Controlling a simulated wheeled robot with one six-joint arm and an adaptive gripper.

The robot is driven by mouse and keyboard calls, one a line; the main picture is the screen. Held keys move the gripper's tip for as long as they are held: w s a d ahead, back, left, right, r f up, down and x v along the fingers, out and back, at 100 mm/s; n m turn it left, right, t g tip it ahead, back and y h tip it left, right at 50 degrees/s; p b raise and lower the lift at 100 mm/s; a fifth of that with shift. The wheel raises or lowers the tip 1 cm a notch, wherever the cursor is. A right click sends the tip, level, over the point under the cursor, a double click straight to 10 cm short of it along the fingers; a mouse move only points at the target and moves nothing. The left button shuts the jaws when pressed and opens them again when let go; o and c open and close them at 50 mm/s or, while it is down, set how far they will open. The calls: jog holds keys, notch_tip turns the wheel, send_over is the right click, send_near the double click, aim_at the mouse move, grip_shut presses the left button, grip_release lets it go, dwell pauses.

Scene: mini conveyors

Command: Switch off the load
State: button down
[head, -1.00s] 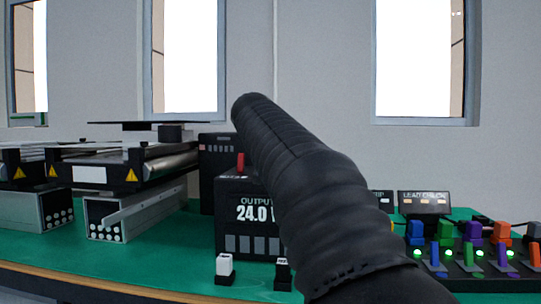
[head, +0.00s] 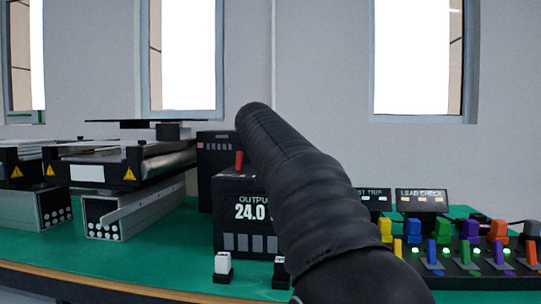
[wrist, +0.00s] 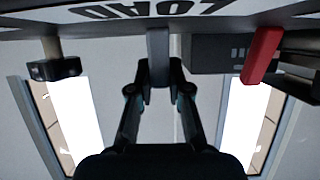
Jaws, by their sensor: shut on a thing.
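In the wrist view, the panel marked LOAD (wrist: 150,10) shows upside down along the top edge. A grey lever (wrist: 158,45) sticks out from it. My gripper (wrist: 160,78) has its two fingers closed on the end of this lever, one on each side. In the head view, my dark arm hides the gripper, the lever and the LOAD label. The power supply box (head: 232,212) reads OUTPUT 24.0, with its right part behind my arm.
A red lever (wrist: 262,55) stands to the right in the wrist view. A white-topped switch (head: 222,265) sits before the box. Conveyors (head: 125,165) stand at left. Coloured connectors (head: 470,232) with green lights and a LEAD CHECK sign (head: 423,200) are at right.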

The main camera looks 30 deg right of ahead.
jog(key=shift+f, duration=0.1)
jog(key=b, duration=0.2)
jog(key=t+b, duration=0.1)
jog(key=b, duration=0.1)
jog(key=shift+s+a+f+h, duration=0.15)
jog(key=shift+f+h, duration=0.1)
jog(key=shift+h, duration=0.15)
jog(key=t+b, duration=0.1)
jog(key=b, duration=0.4)
jog(key=shift+s+a+h, duration=0.15)
jog(key=shift+s+h, duration=0.05)
jog(key=shift+h, duration=0.2)
jog(key=shift+s+r+t+b, duration=0.1)
jog(key=shift+r+t+b, duration=0.25)
jog(key=shift+b, duration=0.3)
jog(key=shift+r, duration=0.1)
jog(key=c, duration=1.1)
grip_release()
jog(key=shift+a, duration=0.1)
jog(key=v, duration=1.2)
